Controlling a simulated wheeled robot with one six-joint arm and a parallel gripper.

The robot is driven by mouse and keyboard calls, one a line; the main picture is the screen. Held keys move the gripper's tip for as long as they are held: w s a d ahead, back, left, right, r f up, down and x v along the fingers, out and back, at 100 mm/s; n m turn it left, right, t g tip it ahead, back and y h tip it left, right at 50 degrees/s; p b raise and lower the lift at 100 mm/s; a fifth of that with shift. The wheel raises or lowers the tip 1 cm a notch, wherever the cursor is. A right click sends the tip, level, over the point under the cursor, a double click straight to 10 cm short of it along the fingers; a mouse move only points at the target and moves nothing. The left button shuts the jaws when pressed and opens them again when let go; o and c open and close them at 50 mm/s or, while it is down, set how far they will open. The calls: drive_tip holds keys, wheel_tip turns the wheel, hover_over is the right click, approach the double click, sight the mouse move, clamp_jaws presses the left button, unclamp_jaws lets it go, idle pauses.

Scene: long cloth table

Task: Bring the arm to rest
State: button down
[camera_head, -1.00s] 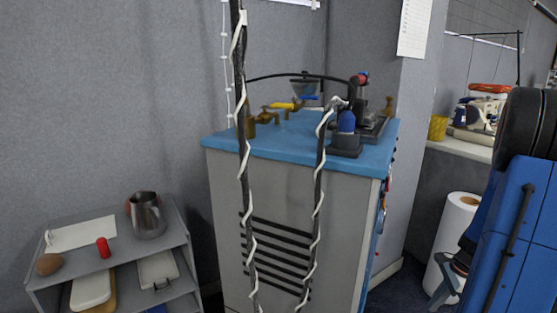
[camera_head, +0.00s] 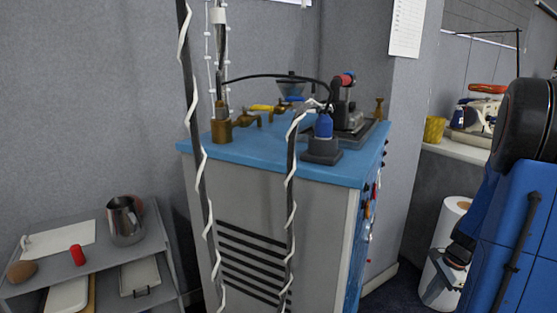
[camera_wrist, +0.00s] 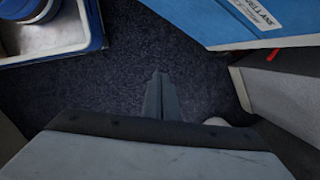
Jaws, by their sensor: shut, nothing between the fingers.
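My gripper (camera_head: 445,281) hangs low at the right of the head view, below my folded blue and black arm. In the wrist view its fingers (camera_wrist: 161,88) are together and empty, over dark blue carpet (camera_wrist: 110,90). In the head view a white paper roll (camera_head: 453,222) stands right behind the gripper and is partly covered by it. I cannot tell whether they touch.
A grey cabinet with a blue top (camera_head: 270,150) stands ahead, carrying tools. Two dark poles wrapped in white cord (camera_head: 199,165) rise before it. A grey shelf unit (camera_head: 95,262) with a metal jug (camera_head: 124,222) is at left. Dark floor shows between cabinet and roll.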

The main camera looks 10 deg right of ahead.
drive_tip(key=w+a+r+n, duration=0.1)
drive_tip(key=a+r+n, duration=0.5)
drive_tip(key=a+r, duration=0.3)
drive_tip(key=s+a+r+n+t, duration=0.1)
drive_tip(key=s+a+r+n, duration=0.2)
drive_tip(key=a, duration=0.4)
drive_tip(key=s+a+r+n+t+h, duration=0.1)
drive_tip(key=s+a+r+n, duration=0.3)
drive_tip(key=s+a+n, duration=0.2)
drive_tip(key=s+a+r+n+t+h, duration=0.1)
drive_tip(key=s+a+r+n, duration=0.3)
drive_tip(key=a+n, duration=0.2)
drive_tip(key=shift+s+a+r+t, duration=0.15)
drive_tip(key=shift+s+a+t, duration=0.15)
drive_tip(key=shift+a, duration=0.7)
